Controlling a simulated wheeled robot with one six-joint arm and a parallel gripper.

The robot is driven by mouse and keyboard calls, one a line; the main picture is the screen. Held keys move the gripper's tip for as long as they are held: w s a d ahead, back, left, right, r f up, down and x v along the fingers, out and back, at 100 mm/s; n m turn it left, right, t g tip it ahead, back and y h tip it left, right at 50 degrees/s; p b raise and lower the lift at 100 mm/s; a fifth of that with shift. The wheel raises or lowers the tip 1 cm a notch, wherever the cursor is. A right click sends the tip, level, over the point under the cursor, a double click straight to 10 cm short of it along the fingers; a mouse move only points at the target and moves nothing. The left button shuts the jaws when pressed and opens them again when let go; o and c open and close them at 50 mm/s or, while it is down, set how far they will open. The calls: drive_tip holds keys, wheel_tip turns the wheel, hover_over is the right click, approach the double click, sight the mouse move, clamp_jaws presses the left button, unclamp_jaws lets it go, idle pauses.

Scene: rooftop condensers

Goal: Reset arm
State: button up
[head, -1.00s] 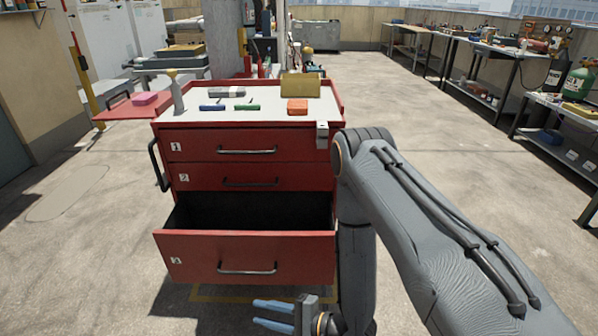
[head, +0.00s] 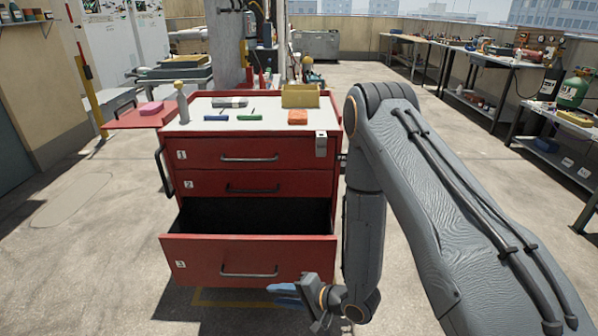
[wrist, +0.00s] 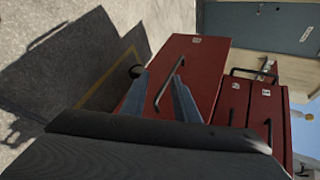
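My gripper (head: 280,294) is low in front of the red tool cabinet (head: 250,153), near the handle of its bottom drawer. Its blue fingers point left in the head view. In the wrist view my gripper (wrist: 160,78) is open and empty, its two fingers apart. The bottom drawer (head: 200,255), marked 3, stands pulled out, and its dark inside looks empty. Its handle (wrist: 163,93) appears between the fingers in the wrist view; I cannot tell how far away it is. The drawers marked 1 and 2 are shut.
Workbenches (head: 500,62) line the right side. A red side shelf (head: 140,117) juts left. The floor around is open.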

drive_tip(key=w+d+r+n+h+p, duration=0.2)
drive_tip(key=d+r+h, duration=0.3)
drive_tip(key=d+r, duration=0.45)
drive_tip(key=w+d+r+n+h+p, duration=0.1)
drive_tip(key=d+r+n+h+p, duration=0.2)
drive_tip(key=d+r, duration=0.65)
drive_tip(key=s+d+r+n+g+h+p, duration=0.1)
drive_tip(key=s+d+r+g+p, duration=0.1)
drive_tip(key=s+r, duration=0.7)
drive_tip(key=s+d+r+g+h+p, duration=0.1)
drive_tip(key=s+d+r+g, duration=0.2)
drive_tip(key=s+r, duration=0.6)
drive_tip(key=shift+s+d+n+g+h+p, duration=0.25)
drive_tip(key=shift+s+n+g+h+p, duration=0.15)
drive_tip(key=shift+s, duration=0.35)
